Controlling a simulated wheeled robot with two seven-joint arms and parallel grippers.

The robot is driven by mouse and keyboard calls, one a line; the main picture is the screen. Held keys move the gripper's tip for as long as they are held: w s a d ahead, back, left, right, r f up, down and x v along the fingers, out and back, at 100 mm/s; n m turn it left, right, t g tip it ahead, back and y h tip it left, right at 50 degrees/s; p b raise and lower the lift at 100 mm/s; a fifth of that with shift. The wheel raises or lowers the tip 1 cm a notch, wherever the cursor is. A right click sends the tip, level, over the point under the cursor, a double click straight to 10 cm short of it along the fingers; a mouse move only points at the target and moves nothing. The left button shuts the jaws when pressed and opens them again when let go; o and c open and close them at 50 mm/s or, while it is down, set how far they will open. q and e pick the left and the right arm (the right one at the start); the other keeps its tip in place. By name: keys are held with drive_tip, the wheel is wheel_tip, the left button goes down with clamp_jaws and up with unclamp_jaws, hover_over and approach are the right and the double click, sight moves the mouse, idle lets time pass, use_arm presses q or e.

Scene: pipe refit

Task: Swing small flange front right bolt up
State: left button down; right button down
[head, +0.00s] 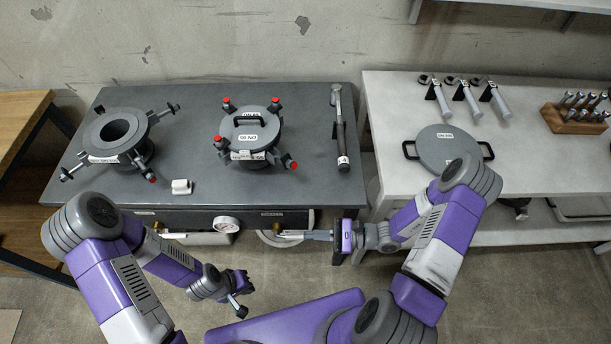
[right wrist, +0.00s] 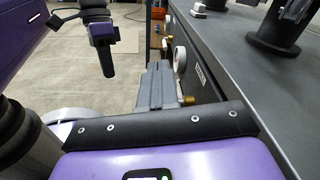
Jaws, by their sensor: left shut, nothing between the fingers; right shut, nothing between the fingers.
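The small flange (head: 252,158) stands in the middle of the grey bench with its handled lid (head: 252,128) on top. Red-tipped bolts sit around its rim. Its front right bolt (head: 289,161) leans outward and down, its red end away from the lid. My right gripper (head: 308,235) is shut and empty, pointing left in front of the bench's front face, below and apart from the flange. Its shut fingers (right wrist: 160,88) show in the right wrist view. My left gripper (head: 240,306) is shut and empty, low in front of the bench; it also shows in the right wrist view (right wrist: 106,62).
A larger open flange (head: 118,135) with swung-out bolts stands at the bench's left. A white block (head: 181,187) and a wrench (head: 341,125) lie on the bench. A gauge (head: 227,225) and brass fittings sit on the front face. A loose lid (head: 447,146) lies on the pale table.

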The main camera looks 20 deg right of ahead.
drive_tip(key=w+d+r+m+t+h, duration=0.3)
drive_tip(key=w+d+m+t, duration=0.25)
drive_tip(key=d+t, duration=0.45)
drive_tip(key=b, duration=0.2)
approach(294, 167)
drive_tip(key=w+f, duration=0.1)
drive_tip(key=w+a+f, duration=0.1)
drive_tip(key=w, duration=0.1)
drive_tip(key=w+a+f, duration=0.1)
drive_tip(key=shift+w, duration=0.25)
drive_tip(key=shift+w+a+r, duration=0.2)
drive_tip(key=shift+a+r, duration=0.25)
drive_tip(key=shift+r, duration=0.35)
drive_tip(key=shift+w+a+r, duration=0.2)
drive_tip(key=shift+a+r, duration=0.25)
drive_tip(key=shift+r, duration=0.35)
